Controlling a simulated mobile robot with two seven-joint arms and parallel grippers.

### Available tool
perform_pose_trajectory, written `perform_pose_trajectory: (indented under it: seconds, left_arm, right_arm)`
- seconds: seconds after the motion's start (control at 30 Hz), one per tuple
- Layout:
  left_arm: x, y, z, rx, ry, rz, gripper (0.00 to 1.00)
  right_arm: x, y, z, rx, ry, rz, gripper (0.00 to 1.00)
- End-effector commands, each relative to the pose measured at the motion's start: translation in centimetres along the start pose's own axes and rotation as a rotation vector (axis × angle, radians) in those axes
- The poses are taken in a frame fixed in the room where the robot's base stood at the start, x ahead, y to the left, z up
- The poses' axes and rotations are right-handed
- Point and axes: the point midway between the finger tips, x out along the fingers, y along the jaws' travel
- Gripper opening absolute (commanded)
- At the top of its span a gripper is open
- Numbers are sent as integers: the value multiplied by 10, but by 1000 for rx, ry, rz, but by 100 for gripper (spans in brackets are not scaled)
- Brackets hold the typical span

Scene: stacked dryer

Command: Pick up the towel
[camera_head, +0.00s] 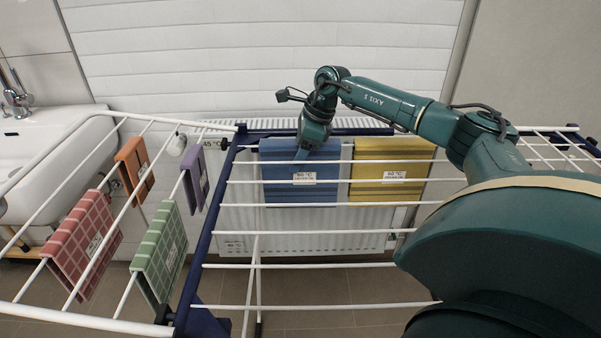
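Several towels hang on a drying rack. A blue towel (275,173) with a white label hangs at the back middle, and a yellow towel (393,173) hangs to its right. On the left wing hang a red checked towel (84,246), a green checked towel (160,255), a small orange towel (134,167) and a small purple towel (195,179). My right gripper (302,154) points down at the upper part of the blue towel, covering some of its top edge. Its fingers are too small and hidden to tell their opening or any contact. My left gripper is out of view.
The rack has white bars (330,266) and a dark blue frame (208,228). A white radiator (300,225) stands behind it. A white sink (40,150) is at the left. My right arm covers much of the right side.

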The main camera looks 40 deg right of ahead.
Motion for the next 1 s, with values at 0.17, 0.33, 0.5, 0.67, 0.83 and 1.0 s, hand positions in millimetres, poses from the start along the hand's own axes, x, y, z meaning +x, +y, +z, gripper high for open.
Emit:
perform_pose_trajectory:
  seconds: [0.17, 0.33, 0.5, 0.67, 0.83, 1.0]
  left_arm:
    - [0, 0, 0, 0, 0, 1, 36]
    - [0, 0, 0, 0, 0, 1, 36]
    - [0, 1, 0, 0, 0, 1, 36]
    - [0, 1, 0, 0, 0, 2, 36]
    - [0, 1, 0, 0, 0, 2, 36]
    - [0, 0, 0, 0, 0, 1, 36]
  right_arm:
    - [1, 0, 0, 0, 0, 0, 60]
    - [1, 0, 0, 0, -1, 0, 58]
    - [1, 0, 0, 0, -1, 0, 44]
    - [1, 0, 0, 0, -1, 0, 31]
    - [1, 0, 0, 0, -1, 0, 17]
    - [1, 0, 0, -1, -1, 0, 3]
